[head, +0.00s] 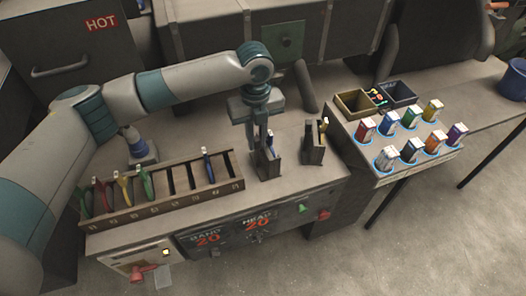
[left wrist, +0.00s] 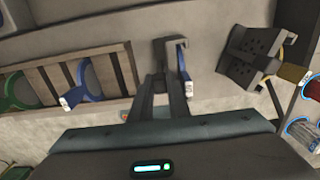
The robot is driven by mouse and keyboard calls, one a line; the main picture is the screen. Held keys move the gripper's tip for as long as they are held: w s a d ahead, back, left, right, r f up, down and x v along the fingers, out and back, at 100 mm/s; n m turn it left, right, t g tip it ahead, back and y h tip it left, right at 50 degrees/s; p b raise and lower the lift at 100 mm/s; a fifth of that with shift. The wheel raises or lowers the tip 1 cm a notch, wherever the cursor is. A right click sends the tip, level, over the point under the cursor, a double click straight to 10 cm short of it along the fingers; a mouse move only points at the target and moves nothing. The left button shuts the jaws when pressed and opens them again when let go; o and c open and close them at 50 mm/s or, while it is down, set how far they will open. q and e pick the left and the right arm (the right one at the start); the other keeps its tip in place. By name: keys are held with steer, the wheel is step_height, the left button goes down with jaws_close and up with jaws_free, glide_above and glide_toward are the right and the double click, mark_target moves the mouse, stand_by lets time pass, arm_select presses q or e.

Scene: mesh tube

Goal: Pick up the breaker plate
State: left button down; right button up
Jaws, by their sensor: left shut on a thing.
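My left gripper (head: 262,146) comes down from above onto a small dark stand (head: 266,167) on the workbench. It is shut on a blue-edged breaker plate (head: 270,142) that is upright at this stand. The plate is mostly hidden by the fingers and the stand. In the left wrist view, the gripper (left wrist: 164,108) reaches the stand (left wrist: 160,50), and the plate's blue edge and white tag (left wrist: 185,74) show beside the right finger. My right gripper is not in view.
A slotted wooden rack (head: 165,199) at the left holds several coloured plates, including another blue one (head: 207,163). A side table (head: 428,160) at the right carries several small containers and two open boxes. A dark machine (head: 284,42) stands behind.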

arm_select(q)
steer(key=shift+r, duration=0.2)
steer(key=shift+w+r+b, duration=0.1)
steer(key=shift+r+b, duration=0.35)
steer(key=shift+r, duration=0.45)
steer(key=shift+r+b, duration=1.05)
steer(key=shift+r, duration=2.95)
steer(key=shift+s+f, duration=0.1)
steer(key=shift+s, duration=0.1)
